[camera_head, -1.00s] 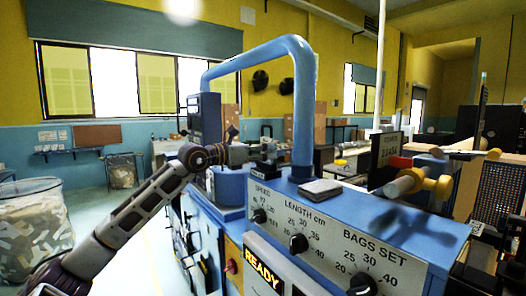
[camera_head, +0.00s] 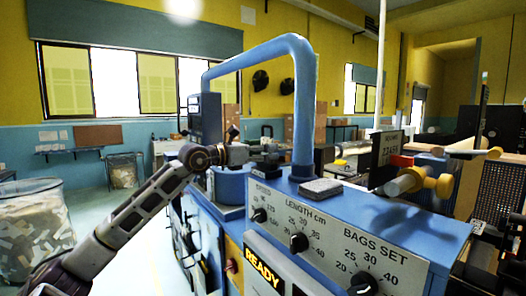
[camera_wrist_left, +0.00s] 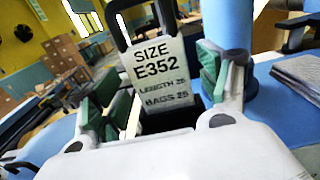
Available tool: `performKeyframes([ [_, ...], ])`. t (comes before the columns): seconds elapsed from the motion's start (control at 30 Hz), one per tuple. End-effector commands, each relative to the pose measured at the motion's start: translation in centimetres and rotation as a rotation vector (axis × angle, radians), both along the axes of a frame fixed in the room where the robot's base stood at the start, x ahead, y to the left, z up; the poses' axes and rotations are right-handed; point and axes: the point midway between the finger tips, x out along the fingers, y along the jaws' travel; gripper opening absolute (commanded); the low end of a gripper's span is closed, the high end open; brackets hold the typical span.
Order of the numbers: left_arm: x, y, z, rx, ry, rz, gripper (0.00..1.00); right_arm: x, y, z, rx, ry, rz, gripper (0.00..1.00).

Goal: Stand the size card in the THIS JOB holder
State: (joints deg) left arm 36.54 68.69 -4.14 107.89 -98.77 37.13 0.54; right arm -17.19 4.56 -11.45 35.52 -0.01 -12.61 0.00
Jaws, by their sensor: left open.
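The size card (camera_wrist_left: 160,75) is a pale plate reading SIZE E352, LENGTH 25, BAGS 25, with a dark loop at its top. In the left wrist view it stands slightly tilted in the picture, its lower edge at a dark base. My left gripper (camera_wrist_left: 158,98) is open, its green-padded fingers on either side of the card and apart from it. In the head view my left gripper (camera_head: 240,153) is left of a small black holder (camera_head: 265,163) on the blue machine top. The holder's label is not readable, and the card is hard to make out there. My right gripper is out of view.
A grey pad (camera_head: 320,187) lies on the machine top. The panel below carries black knobs (camera_head: 298,242) and a READY sign (camera_head: 262,274). A dark numbered board (camera_head: 387,148) stands at the right.

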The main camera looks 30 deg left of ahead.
Motion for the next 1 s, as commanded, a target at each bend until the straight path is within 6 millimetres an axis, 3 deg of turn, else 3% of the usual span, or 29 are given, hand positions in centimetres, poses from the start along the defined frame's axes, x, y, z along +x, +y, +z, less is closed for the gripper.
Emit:
performKeyframes([
  [0.3, 0.0, 0.0, 0.4, 0.000, 0.000, 0.000, 0.76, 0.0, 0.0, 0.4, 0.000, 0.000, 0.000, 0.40],
  [1.0, -3.8, 1.7, 0.0, -0.001, 0.001, 0.002, 0.76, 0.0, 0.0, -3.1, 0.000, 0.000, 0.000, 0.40],
])
